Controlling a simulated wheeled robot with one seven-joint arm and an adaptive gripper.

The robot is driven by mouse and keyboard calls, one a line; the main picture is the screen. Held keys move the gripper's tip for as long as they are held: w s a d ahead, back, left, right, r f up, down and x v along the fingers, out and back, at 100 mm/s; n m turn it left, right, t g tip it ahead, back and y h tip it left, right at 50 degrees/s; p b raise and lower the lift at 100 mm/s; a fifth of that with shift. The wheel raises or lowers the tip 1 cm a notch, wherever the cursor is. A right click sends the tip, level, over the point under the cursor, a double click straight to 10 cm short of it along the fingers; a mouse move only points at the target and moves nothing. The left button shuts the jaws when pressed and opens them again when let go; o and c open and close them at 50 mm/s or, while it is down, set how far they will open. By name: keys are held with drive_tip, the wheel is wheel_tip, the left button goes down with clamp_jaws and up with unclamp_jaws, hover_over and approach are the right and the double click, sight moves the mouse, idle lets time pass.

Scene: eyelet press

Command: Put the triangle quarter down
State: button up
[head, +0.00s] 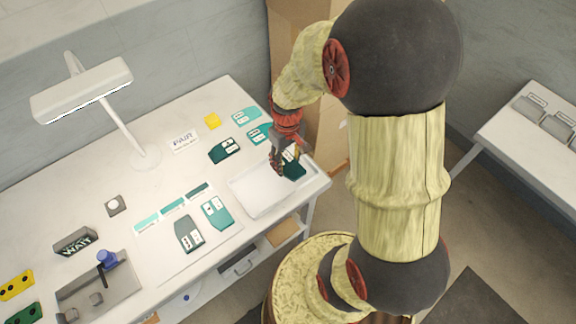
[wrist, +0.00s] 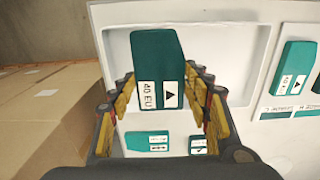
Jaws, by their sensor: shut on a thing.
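The triangle quarter (wrist: 157,60) is a dark teal, shoe-quarter-shaped piece with white labels reading "40 EU" and a black triangle. My gripper (wrist: 163,95) is shut on it, with a finger at each side. In the head view the quarter (head: 293,168) shows beside my gripper (head: 278,163), at the far right end of the white tray (head: 245,199). In the wrist view the tray (wrist: 230,32) lies behind the quarter. I cannot tell whether the quarter touches the tray floor.
A mat with a dark quarter (head: 188,234) and a teal quarter (head: 217,211) lies left of the tray. A lamp (head: 120,125) stands further left. Cardboard boxes (wrist: 45,110) are beside the table.

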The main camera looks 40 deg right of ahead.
sight(288, 158)
drive_tip(key=f, duration=0.1)
drive_tip(key=w+d, duration=0.1)
drive_tip(key=f, duration=0.1)
drive_tip(key=shift+w+d+f, duration=0.25)
drive_tip(key=shift+w+f, duration=0.1)
drive_tip(key=shift+w+d+f+b, duration=0.15)
drive_tip(key=shift+f+b, duration=0.3)
drive_tip(key=shift+f, duration=0.45)
drive_tip(key=shift+w+d+f+b, duration=0.1)
drive_tip(key=shift+f+b, duration=0.35)
drive_tip(key=shift+f, duration=0.45)
drive_tip(key=shift+f, duration=0.15)
drive_tip(key=o, duration=1.1)
